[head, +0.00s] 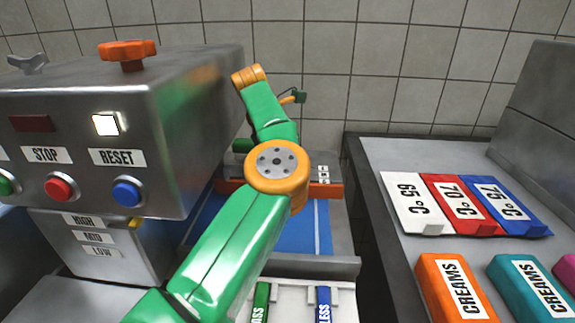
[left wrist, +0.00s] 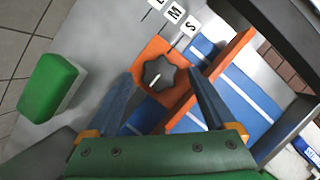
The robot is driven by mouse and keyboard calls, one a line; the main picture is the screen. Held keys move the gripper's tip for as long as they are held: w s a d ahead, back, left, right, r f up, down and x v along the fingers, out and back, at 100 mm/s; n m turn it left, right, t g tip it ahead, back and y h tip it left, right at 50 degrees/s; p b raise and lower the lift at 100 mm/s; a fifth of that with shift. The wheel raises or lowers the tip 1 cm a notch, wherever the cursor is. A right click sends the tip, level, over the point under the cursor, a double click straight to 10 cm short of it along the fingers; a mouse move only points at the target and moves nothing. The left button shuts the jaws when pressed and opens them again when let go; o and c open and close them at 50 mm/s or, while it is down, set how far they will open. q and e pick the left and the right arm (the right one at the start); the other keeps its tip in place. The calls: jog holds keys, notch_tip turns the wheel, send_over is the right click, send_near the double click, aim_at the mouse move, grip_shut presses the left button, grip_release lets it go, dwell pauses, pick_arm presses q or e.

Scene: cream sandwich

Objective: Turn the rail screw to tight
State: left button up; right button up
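The rail screw (left wrist: 166,73) is a dark, lobed knob with a short white mark. It sits on an orange block (left wrist: 150,55) in the left wrist view. My left gripper (left wrist: 161,78) is open, with one blue-grey finger on each side of the knob. The fingers look apart from it, but I cannot tell how high they are above it. An orange rail (left wrist: 238,52) runs beside the block over a blue, white-striped bed. In the head view my left arm hides the knob and the gripper; part of the orange rail (head: 327,189) shows. My right gripper is not in view.
White labels (left wrist: 175,14) marked M and S lie beside the orange block. A green block (left wrist: 50,85) stands to its left. A steel machine (head: 190,95) with buttons is on the left. A tray (head: 400,245) with temperature cards (head: 465,205) and cream blocks (head: 455,290) is on the right.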

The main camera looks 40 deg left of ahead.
pick_arm(q)
jog(key=shift+r, duration=0.4)
notch_tip(320, 180, up, 3)
jog(key=shift+s+d+f+p, duration=0.1)
jog(key=shift+p, duration=0.25)
jog(key=s+d+r+b, duration=0.2)
jog(key=s+d+r, duration=0.7)
jog(key=s, duration=0.1)
jog(key=shift+s+r+b, duration=0.2)
jog(key=shift+b, duration=0.2)
